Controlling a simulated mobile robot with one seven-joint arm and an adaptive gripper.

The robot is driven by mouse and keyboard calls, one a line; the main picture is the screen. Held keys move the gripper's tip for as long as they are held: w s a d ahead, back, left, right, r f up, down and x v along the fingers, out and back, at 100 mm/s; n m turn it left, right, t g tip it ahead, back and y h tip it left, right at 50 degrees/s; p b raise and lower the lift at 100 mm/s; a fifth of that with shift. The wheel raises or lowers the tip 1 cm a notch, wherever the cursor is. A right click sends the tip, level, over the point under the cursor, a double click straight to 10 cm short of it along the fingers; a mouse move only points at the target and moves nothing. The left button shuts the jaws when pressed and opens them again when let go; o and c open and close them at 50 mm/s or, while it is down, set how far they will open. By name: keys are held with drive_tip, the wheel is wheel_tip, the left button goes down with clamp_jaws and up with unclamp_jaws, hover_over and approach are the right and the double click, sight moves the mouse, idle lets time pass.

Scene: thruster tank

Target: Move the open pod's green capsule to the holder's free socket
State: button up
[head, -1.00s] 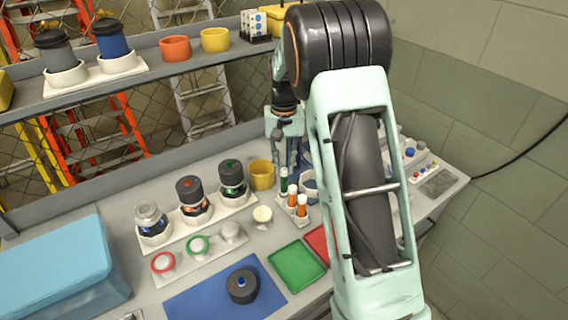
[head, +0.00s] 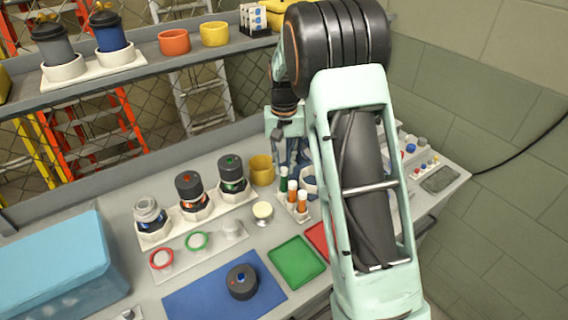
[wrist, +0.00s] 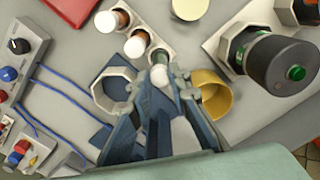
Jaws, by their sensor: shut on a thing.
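The green capsule (head: 283,181) is upright at the back end of the small white holder (head: 303,217), in line with two white-topped orange capsules (head: 292,194). In the wrist view, its white top (wrist: 158,76) lies between the fingertips of my gripper (wrist: 160,82), which is shut on it. In the head view my gripper (head: 291,160) is partly hidden by my arm. The capsule is at the holder's end socket (wrist: 158,54); I cannot tell how deep it sits. The open pod (head: 151,219) stands uncapped at the left of the pod rack.
Two dark-lidded pods (head: 192,194) stand beside the open one. A yellow cup (head: 262,171) and an octagonal cup (wrist: 112,90) flank my gripper closely. A dark lid with a blue button (head: 242,282) lies on the blue mat (head: 195,300). A green tray (head: 297,262) is in front.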

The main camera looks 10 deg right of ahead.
drive_tip(key=shift+f+b, duration=0.35)
drive_tip(key=shift+f, duration=0.35)
drive_tip(key=shift+f, duration=0.1)
drive_tip(key=o, duration=0.9)
wheel_tip(320, 180, up, 12)
drive_tip(key=shift+r, duration=0.1)
